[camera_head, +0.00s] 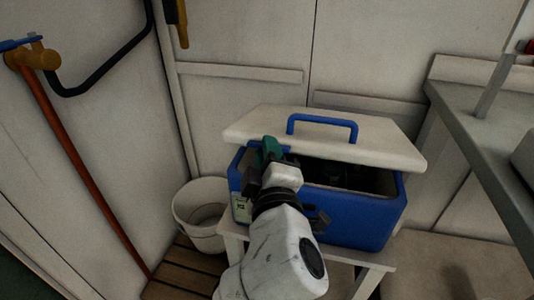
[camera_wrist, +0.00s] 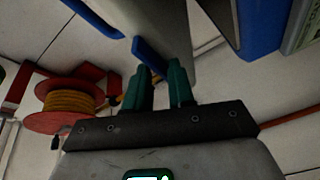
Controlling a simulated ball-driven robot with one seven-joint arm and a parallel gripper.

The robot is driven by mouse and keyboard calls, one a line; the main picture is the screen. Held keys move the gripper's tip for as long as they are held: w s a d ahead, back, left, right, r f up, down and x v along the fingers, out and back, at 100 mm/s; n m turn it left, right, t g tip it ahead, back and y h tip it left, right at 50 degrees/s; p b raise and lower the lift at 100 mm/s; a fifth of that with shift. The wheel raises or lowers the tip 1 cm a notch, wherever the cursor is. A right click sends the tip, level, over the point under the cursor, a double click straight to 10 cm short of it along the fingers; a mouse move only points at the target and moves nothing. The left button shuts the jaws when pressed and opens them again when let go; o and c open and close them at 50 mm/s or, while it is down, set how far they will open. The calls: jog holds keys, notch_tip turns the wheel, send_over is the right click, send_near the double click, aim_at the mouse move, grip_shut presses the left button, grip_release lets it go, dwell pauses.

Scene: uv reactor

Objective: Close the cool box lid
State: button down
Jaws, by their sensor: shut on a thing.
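The blue cool box (camera_head: 350,215) stands on a small white stand. Its white lid (camera_head: 385,142) with a blue handle (camera_head: 322,118) is part open, tilted above the box, with a dark gap under its front edge. My gripper (camera_head: 270,147) is at the lid's left front edge. In the wrist view, the green fingers of my gripper (camera_wrist: 161,72) are shut on a blue tab (camera_wrist: 148,54) on the lid's edge. The pale lid (camera_wrist: 165,18) and the blue box side (camera_wrist: 262,25) also show there. The box's inside is mostly dark.
A white bucket (camera_head: 190,215) stands left of the stand (camera_head: 232,230) by the wall. A grey bench (camera_head: 485,150) is close on the right. The wrist view shows a red reel (camera_wrist: 48,122) with yellow line. Slatted wood lies on the floor at left.

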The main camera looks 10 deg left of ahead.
jog(key=shift+w+d+f, duration=0.2)
jog(key=shift+w+d, duration=0.1)
jog(key=c, duration=1)
grip_release()
jog(key=p+v, duration=0.1)
jog(key=v, duration=1)
jog(key=shift+s+a+r+p, duration=0.2)
jog(key=shift+r+p, duration=0.05)
jog(key=shift+p, duration=0.15)
